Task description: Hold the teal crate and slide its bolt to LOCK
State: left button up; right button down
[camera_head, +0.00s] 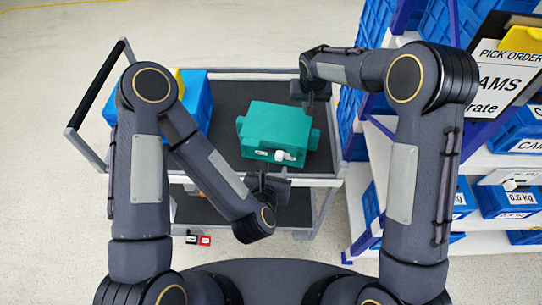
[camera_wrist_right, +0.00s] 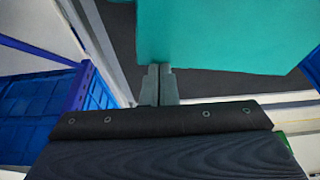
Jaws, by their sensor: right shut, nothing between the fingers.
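The teal crate (camera_head: 276,122) sits on the dark top of a grey cart, with a lug on each side. A small white bolt knob (camera_head: 280,155) is on its front face, with a pale label (camera_head: 261,152) to its left. My left gripper (camera_head: 262,176) is in front of the crate, just below the label; its finger opening is too small to judge. My right gripper (camera_head: 311,103) is by the crate's far right corner. In the right wrist view its fingers (camera_wrist_right: 159,72) are shut and empty, close beside the teal crate (camera_wrist_right: 225,35); I cannot tell whether they touch.
The cart (camera_head: 262,181) has a push handle (camera_head: 98,84) at the left. A blue bin (camera_head: 197,98) stands on the cart left of the crate. Shelving with blue bins (camera_head: 508,200) rises close on the right.

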jog(key=shift+r+p, duration=1.55)
jog(key=shift+r, duration=1.4)
